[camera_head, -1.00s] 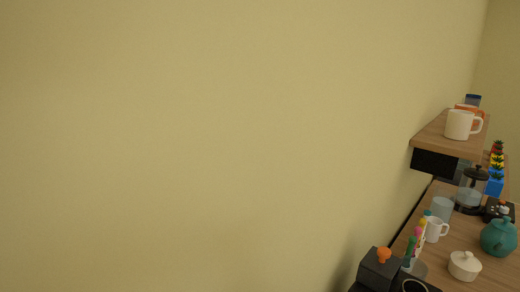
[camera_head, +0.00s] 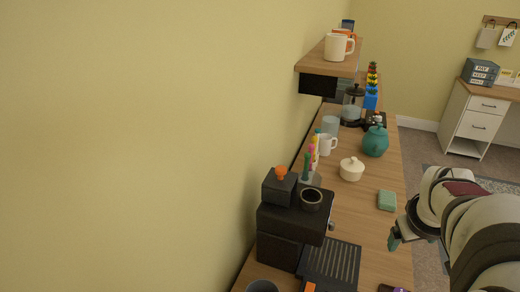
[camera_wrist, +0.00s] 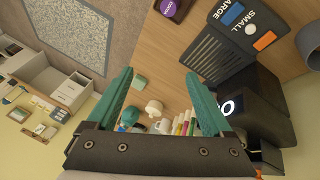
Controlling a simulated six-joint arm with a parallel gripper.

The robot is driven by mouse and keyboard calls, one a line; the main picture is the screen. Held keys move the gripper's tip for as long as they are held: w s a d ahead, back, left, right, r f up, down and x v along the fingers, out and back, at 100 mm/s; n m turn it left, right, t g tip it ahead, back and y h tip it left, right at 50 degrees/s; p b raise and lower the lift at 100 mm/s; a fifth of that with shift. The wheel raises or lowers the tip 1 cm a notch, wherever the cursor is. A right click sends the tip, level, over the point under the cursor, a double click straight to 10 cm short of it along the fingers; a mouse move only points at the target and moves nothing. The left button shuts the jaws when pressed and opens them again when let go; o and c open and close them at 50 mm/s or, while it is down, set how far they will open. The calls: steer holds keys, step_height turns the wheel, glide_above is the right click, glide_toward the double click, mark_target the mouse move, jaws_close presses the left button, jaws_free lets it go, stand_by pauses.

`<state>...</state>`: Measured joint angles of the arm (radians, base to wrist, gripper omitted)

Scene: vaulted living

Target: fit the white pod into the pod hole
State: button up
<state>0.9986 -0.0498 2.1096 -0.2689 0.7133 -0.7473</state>
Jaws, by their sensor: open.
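My gripper (camera_wrist: 159,73) is open, with two teal fingers apart and nothing between them. The black coffee machine (camera_head: 277,225) stands on the counter by the wall. A dark round ring (camera_head: 311,197) on its top looks like the pod hole. My gripper is to the right of the machine and apart from it. I cannot pick out the white pod with certainty in either view.
The wooden counter (camera_head: 350,215) also holds a lidded white bowl (camera_head: 351,170), teal teapot (camera_head: 375,142), green block (camera_head: 387,200), white mug (camera_head: 327,145) and coloured upright items (camera_head: 311,160). A wall shelf (camera_head: 318,65) overhangs the back. A white desk (camera_head: 476,120) stands far right.

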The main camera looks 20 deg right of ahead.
steer(key=s+a+f+g+y, duration=0.1)
steer(key=s+a+f+y, duration=0.15)
steer(key=s, duration=0.35)
steer(key=s+a+f+g+y, duration=0.1)
steer(key=s+a+f+y, duration=0.1)
steer(key=s+f, duration=0.3)
steer(key=shift+m, duration=0.3)
steer(key=f, duration=0.9)
steer(key=s+f, duration=0.1)
steer(key=f, duration=0.4)
steer(key=shift+a+f, duration=0.1)
steer(key=shift+f, duration=0.2)
jaws_close()
